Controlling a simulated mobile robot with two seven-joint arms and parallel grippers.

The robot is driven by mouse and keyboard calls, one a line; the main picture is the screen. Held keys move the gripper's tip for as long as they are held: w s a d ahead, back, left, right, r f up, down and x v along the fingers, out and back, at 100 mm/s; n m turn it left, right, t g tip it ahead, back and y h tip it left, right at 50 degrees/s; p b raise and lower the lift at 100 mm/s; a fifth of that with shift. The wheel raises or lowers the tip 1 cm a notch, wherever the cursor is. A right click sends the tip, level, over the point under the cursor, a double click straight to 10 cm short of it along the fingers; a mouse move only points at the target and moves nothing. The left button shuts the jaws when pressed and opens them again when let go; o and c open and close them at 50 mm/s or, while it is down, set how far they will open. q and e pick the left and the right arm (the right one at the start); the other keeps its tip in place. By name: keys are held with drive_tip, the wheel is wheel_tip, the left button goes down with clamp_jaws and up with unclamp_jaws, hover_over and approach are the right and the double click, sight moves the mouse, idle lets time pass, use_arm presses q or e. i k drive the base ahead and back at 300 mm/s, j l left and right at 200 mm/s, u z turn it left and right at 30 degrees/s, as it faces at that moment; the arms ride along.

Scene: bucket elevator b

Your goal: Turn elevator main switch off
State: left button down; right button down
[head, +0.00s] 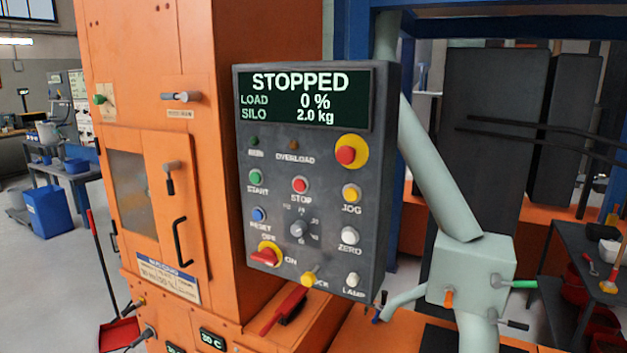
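The grey control panel (315,180) stands in the middle of the head view, in front of the orange elevator housing. The main switch (265,256) is a red handle on a yellow round plate at the panel's lower left. Its handle lies roughly level, in line with the ON label on its right; the OFF label is above it. The panel's display (304,100) reads STOPPED, load 0 %, silo 2.0 kg. Neither of my grippers is in view, and nothing covers the switch.
A red emergency button (346,155) and several smaller buttons share the panel. A yellow lock knob (308,279) sits right of the switch. Below is a red-handled tool (284,311). The orange housing (165,60) rises to the left. A pale green pipe box (472,272) is at right.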

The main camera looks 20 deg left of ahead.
sight(268, 256)
drive_tip(key=j, duration=0.65)
drive_tip(key=i+j+u, duration=0.1)
drive_tip(key=j, duration=0.55)
drive_tip(key=i+j+u, duration=0.1)
drive_tip(key=j, duration=0.6)
